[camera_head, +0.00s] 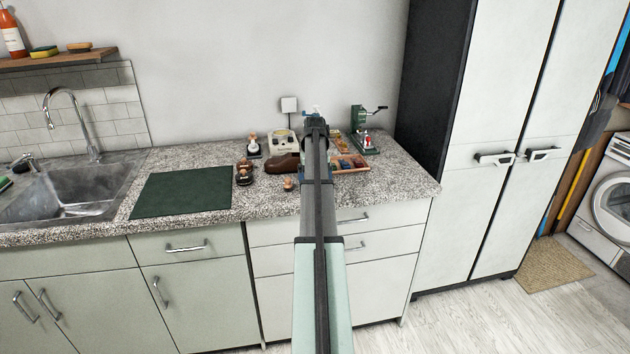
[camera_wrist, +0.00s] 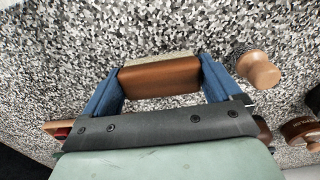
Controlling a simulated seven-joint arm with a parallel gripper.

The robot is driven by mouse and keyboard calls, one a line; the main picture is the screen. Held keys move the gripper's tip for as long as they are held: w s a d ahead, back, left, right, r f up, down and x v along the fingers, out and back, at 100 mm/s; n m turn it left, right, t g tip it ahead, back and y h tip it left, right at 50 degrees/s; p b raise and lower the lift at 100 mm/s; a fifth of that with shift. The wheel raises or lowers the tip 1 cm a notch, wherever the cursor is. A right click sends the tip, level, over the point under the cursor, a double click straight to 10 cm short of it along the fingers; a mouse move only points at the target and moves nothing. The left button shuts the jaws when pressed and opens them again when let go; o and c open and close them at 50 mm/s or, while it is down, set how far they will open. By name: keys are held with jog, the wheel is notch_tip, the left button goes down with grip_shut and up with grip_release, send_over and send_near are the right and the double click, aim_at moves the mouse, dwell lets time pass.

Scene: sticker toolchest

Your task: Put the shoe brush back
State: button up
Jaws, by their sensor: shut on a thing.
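The shoe brush appears to be the brown wooden block with a pale strip along its far edge (camera_wrist: 160,78) in the wrist view. My gripper (camera_wrist: 160,66) is shut on it, with a blue finger at each end. Speckled counter shows around and beyond it; I cannot tell how high it is held. In the head view my gripper (camera_head: 315,113) is at the far end of my arm, over the back of the counter, and the brush is mostly hidden there. A wooden tray (camera_head: 350,170) with small items stands right of my arm, partly covered by it.
A brown shoe (camera_head: 283,164), dark tins (camera_head: 243,176) and a small wooden knob-like piece (camera_head: 289,184) stand left of my arm. The wrist view shows a similar knob (camera_wrist: 260,70) right of my gripper. A green hand-cranked device (camera_head: 364,132) stands behind the tray. The green mat (camera_head: 182,192) is clear.

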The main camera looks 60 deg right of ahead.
jog(key=o, duration=0.7)
notch_tip(320, 180, up, 12)
jog(key=shift+r, duration=0.15)
jog(key=shift+a, duration=0.1)
